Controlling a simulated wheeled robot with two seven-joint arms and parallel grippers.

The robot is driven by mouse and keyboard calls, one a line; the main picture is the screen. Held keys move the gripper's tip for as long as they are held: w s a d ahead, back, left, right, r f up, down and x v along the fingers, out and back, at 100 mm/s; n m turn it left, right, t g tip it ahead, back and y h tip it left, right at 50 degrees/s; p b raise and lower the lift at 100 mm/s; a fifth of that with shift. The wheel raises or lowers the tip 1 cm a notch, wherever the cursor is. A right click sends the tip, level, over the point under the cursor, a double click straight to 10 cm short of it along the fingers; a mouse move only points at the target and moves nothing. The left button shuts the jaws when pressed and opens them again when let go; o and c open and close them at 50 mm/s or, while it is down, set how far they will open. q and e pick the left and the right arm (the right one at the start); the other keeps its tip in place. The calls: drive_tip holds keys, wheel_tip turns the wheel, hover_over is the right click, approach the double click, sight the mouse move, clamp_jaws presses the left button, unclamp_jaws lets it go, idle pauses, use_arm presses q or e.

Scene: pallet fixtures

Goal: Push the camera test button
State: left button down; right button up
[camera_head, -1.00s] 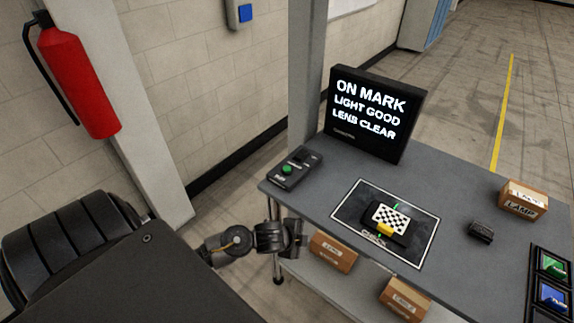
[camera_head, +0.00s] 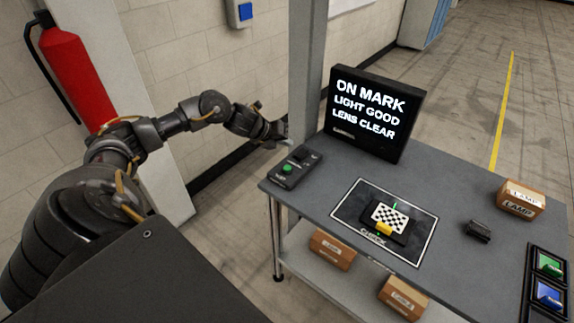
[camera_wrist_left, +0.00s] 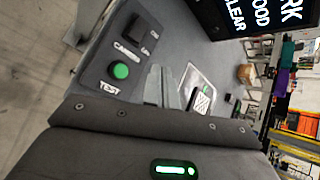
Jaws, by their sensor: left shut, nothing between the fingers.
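The green test button (camera_head: 287,168) sits on a dark control box at the table's left corner. In the left wrist view the button (camera_wrist_left: 121,71) shows above the lettering "TEST", with a dark switch on the same box (camera_wrist_left: 131,48). My left gripper (camera_head: 284,134) is behind the box's far end, higher than the table, and shut with nothing held. In the left wrist view its fingertips (camera_wrist_left: 175,82) are to the right of the button, apart from it in the picture. My right gripper is not in view.
A monitor (camera_head: 375,112) reads "ON MARK, LIGHT GOOD, LENS CLEAR". A checkered target (camera_head: 390,217) lies on a framed mat (camera_head: 352,207). A lamp box (camera_head: 521,198) and a small dark block (camera_head: 478,231) stand to the right. A post (camera_head: 305,75) rises behind the control box.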

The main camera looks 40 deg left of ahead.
use_arm(q)
drive_tip(key=shift+a+r, duration=0.1)
drive_tip(key=shift+a, duration=0.15)
drive_tip(key=b, duration=0.6)
hover_over(285, 169)
wheel_tip(285, 169, down, 8)
drive_tip(key=shift+a+r, duration=0.1)
drive_tip(key=shift+r, duration=0.05)
drive_tip(key=shift+f+b, duration=0.5)
drive_tip(key=shift+f, duration=0.05)
idle(0.8)
idle(0.6)
